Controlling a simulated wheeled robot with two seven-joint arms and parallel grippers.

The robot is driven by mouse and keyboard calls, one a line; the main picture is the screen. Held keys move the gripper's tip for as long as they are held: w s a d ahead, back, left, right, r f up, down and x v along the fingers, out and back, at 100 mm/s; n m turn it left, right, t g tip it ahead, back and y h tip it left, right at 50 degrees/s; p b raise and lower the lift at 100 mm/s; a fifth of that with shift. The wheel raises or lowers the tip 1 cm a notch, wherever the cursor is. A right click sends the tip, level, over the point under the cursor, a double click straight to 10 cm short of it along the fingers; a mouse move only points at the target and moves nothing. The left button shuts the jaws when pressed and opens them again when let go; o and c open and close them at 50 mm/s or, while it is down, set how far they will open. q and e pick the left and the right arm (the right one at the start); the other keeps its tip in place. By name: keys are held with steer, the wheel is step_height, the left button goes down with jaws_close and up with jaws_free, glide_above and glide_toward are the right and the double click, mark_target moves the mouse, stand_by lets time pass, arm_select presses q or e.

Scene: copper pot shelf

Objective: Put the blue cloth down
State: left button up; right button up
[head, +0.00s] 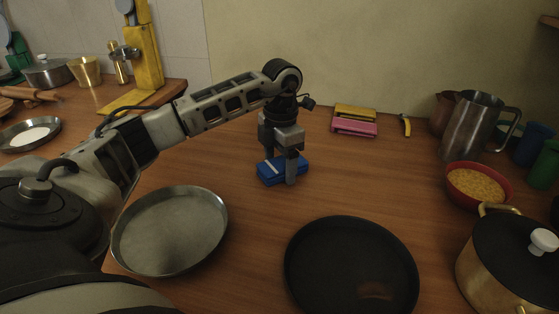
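The blue cloth (270,176) is a folded, flat block with a pale stripe, near the middle of the counter in the head view. My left gripper (281,168) points down at it, with one finger on its near side and the other at its far side. The fingers look shut on the cloth, with no clear gap. The cloth is level and at or very close to the counter top; I cannot tell whether it touches. My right gripper is not in view.
A pink cloth (354,128) and a yellow cloth (356,111) lie by the wall. A metal pan (170,230) and a dark round pan (350,265) are in front. A red bowl (478,187), a steel pitcher (470,127) and a brass pot (490,272) stand right. Counter right of the blue cloth is clear.

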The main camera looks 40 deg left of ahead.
mark_target(281, 163)
arm_select(q)
step_height(281, 163, up, 12)
steer(key=p, duration=0.2)
steer(key=shift+w+r, duration=0.15)
stand_by(0.5)
